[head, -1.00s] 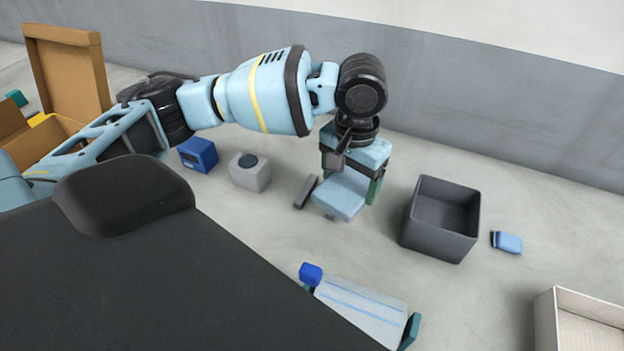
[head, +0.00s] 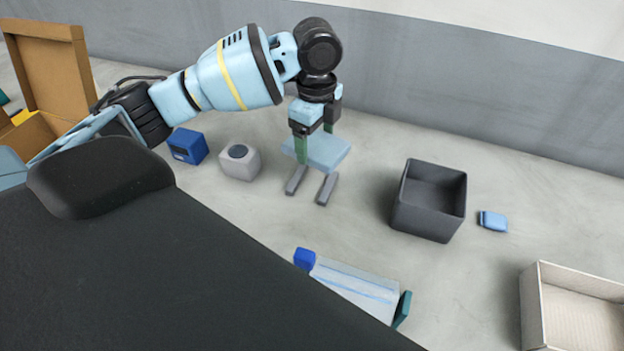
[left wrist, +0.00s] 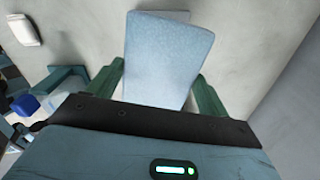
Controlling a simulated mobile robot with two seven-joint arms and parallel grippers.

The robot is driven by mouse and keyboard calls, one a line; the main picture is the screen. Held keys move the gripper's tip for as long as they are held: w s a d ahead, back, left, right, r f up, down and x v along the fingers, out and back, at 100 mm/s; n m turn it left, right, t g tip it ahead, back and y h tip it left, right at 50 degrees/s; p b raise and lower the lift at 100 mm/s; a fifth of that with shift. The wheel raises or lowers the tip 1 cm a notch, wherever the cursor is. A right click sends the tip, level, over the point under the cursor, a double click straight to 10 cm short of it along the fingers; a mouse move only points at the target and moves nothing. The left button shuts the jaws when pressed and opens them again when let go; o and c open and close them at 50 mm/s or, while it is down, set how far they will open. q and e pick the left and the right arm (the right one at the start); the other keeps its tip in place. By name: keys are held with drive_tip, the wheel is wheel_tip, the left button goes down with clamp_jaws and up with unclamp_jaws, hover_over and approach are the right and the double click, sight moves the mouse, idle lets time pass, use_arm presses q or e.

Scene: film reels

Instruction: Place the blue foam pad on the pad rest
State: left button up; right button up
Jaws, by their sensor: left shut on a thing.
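The blue foam pad (head: 325,152) is a flat pale-blue slab. My left gripper (head: 316,140) is shut on it, with one green finger at each side. In the left wrist view the pad (left wrist: 165,50) sticks out beyond the green fingers of the left gripper (left wrist: 160,88). Two short grey parallel bars (head: 327,188) on the floor look like the pad rest. The pad is held roughly level over the far ends of the bars. I cannot tell whether it touches them. My right gripper is not in view.
Left of the bars are a white-grey block (head: 240,165) and a blue box (head: 187,147). To the right are a dark grey open bin (head: 428,222), a small blue packet (head: 493,221) and a cream open box (head: 532,308). A long pale item (head: 355,285) lies in front.

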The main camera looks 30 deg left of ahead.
use_arm(q)
drive_tip(key=shift+w+a+m, duration=0.1)
drive_tip(key=shift+a+m, duration=0.4)
drive_tip(key=shift+m, duration=0.5)
drive_tip(key=shift+f, duration=5)
drive_tip(key=shift+f, duration=0.15)
drive_tip(key=o, duration=0.9)
drive_tip(key=shift+o, duration=0.2)
wheel_tip(320, 180, up, 12)
drive_tip(key=shift+r, duration=0.2)
